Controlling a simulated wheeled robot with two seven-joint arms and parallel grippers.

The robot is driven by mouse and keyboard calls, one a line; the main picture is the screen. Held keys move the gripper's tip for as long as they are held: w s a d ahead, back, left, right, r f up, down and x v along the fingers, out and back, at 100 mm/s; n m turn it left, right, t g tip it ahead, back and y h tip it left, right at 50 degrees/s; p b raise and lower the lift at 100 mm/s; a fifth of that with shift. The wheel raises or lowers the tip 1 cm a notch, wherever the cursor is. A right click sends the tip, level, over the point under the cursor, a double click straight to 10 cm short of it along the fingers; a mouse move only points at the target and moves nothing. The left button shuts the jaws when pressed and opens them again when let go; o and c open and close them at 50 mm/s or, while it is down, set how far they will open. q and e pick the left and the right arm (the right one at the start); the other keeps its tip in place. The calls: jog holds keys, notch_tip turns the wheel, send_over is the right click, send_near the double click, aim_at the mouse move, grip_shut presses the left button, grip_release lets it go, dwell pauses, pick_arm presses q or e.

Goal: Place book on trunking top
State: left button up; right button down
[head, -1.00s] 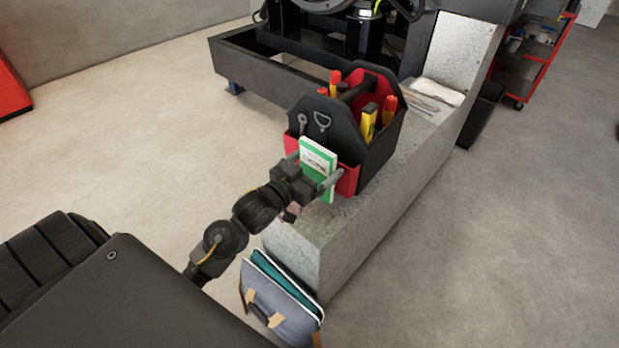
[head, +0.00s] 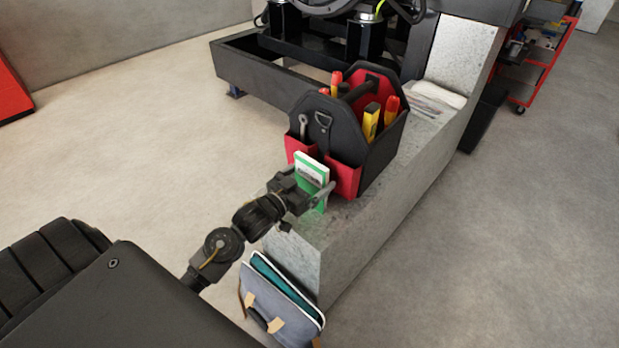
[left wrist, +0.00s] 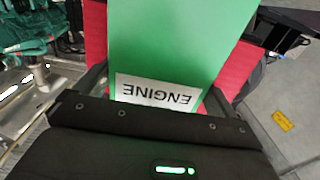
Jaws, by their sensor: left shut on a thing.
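A green book (head: 311,171) with a white label stands upright between the fingers of my left gripper (head: 308,190). My left gripper is shut on it. In the left wrist view the green book (left wrist: 175,45) fills the middle, and its label reads "ENGINE". The grey trunking (head: 345,225) is a long concrete-like block, and its near end top lies below and around the book. I cannot tell whether the book's lower edge touches the top. My right gripper is not in view.
A black and red tool bag (head: 378,150) with several tools stands on the trunking, just behind the book. White cloth (head: 438,93) lies farther back. A grey-blue satchel (head: 275,300) leans at the trunking's near end. A red cart (head: 530,65) stands far right.

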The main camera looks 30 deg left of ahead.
pick_arm(q)
jog(key=shift+f, duration=0.1)
jog(key=o, duration=0.7)
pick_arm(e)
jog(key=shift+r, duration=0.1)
pick_arm(q)
jog(key=s+a, duration=0.2)
jog(key=s, duration=1)
jog(key=s+d+f+n+g+y, duration=0.1)
jog(key=s+f+g+y, duration=0.2)
jog(key=f, duration=0.4)
jog(key=s+d+f+g, duration=0.2)
jog(key=f+g, duration=0.2)
jog(key=f, duration=0.3)
jog(key=s+d+f+g, duration=0.1)
jog(key=s+f+g, duration=0.1)
jog(key=s, duration=0.1)
jog(key=s+d+f+g, duration=0.2)
jog(key=s+g, duration=0.1)
jog(key=s, duration=0.1)
jog(key=s+d+f+g, duration=0.2)
jog(key=s+f, duration=0.1)
jog(key=s, duration=0.1)
jog(key=shift+f+m+p, duration=0.1)
jog(key=shift+m+p, duration=0.25)
jog(key=shift+m, duration=0.05)
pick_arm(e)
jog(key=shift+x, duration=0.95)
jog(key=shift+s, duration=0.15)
